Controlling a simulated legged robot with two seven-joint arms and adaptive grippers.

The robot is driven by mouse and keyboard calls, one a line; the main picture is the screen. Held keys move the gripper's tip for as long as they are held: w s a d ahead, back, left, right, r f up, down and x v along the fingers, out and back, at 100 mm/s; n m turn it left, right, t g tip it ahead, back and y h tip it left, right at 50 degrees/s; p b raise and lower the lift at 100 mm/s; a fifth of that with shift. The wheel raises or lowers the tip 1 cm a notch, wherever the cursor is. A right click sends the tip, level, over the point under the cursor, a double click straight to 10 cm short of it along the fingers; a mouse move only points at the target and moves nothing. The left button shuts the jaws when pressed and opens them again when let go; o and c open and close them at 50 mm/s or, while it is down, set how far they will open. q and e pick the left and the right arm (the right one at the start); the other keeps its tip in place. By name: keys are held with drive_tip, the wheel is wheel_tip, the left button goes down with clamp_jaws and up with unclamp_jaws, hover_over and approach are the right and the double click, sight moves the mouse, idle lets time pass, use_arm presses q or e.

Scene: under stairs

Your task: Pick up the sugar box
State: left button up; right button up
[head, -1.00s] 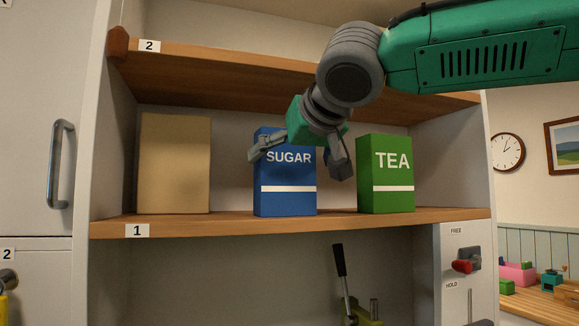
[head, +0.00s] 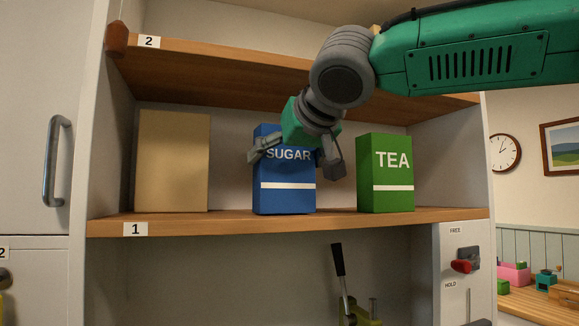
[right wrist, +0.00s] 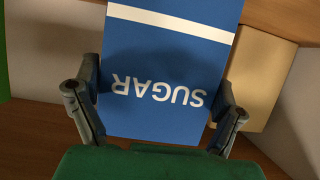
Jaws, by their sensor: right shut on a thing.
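The blue sugar box (head: 285,187), with a white stripe and white lettering, stands upright on the lower shelf. My right gripper (head: 296,156) reaches down from the upper right, with one finger at each side of the box's upper part. In the right wrist view the sugar box (right wrist: 165,65) sits between both fingers (right wrist: 155,100), its lettering upside down. The fingers are shut on it. The box's base appears to rest on the shelf. My left gripper is in neither view.
The green tea box (head: 386,180) stands to the right, and a plain tan box (head: 173,162) to the left. The lower shelf (head: 230,225) has bare gaps between them. The upper shelf (head: 220,75) hangs above, close to my right arm. A lever (head: 340,265) stands below.

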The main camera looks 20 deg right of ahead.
drive_tip(key=r, duration=0.7)
drive_tip(key=shift+s+a, duration=0.1)
drive_tip(key=shift+a, duration=0.1)
drive_tip(key=s+b, duration=0.4)
drive_tip(key=s, duration=0.3)
drive_tip(key=shift+s+d+f, duration=0.3)
drive_tip(key=shift+f, duration=0.15)
drive_tip(key=s+b, duration=0.1)
drive_tip(key=s, duration=0.2)
drive_tip(key=s+b, duration=0.1)
drive_tip(key=s, duration=0.3)
drive_tip(key=s+b, duration=0.1)
drive_tip(key=s, duration=0.2)
drive_tip(key=shift+s+d+r, duration=0.2)
drive_tip(key=shift+s+d, duration=0.05)
drive_tip(key=shift+s, duration=0.75)
drive_tip(key=o, duration=0.4)
drive_tip(key=shift+r, duration=0.1)
drive_tip(key=c, duration=0.6)
